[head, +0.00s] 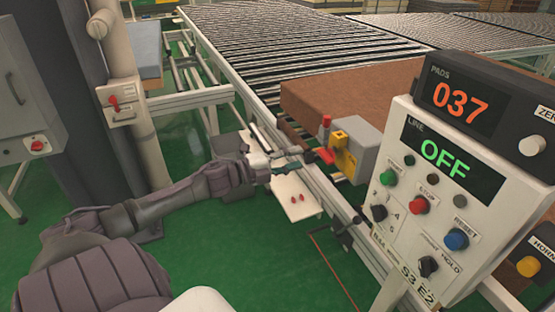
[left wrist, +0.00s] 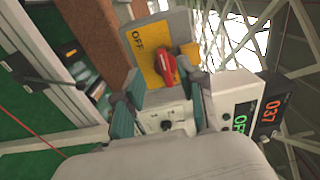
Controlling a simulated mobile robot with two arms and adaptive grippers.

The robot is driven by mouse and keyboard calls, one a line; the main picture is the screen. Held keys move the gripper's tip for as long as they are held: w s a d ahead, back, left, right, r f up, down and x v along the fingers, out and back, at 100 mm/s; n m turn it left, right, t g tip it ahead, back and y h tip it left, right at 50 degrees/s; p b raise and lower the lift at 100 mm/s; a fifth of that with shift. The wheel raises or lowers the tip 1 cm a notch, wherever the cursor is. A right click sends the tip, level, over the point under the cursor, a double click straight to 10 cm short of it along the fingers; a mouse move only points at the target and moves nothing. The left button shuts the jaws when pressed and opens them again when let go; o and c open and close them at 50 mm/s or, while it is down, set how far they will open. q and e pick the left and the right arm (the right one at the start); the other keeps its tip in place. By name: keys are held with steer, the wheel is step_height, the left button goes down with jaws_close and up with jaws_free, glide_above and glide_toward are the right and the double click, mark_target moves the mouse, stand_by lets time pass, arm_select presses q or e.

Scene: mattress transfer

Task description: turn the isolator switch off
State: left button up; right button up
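The isolator switch is a grey box (head: 364,142) with a yellow plate (head: 345,158) and a red handle (head: 326,155), mounted at the conveyor's side rail. In the left wrist view the red handle (left wrist: 167,67) stands out from the yellow plate (left wrist: 147,62), with a printed "OFF" at the plate's left. My left gripper (head: 287,161) is just left of the handle in the head view. In the left wrist view its two fingers (left wrist: 163,98) are spread, with the handle ahead between them and nothing clearly gripped. Contact cannot be told. My right gripper is out of view.
A control panel (head: 397,133) reading "LINE OFF" and a "PADS 037" display (head: 461,105) stand at the right. A brown mattress block (head: 345,95) lies on the roller conveyor (head: 290,40). A white plate (head: 297,195) is below my gripper. A post (head: 125,110) stands left.

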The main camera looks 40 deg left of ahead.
arm_select(q)
steer(key=shift+v, duration=2.5)
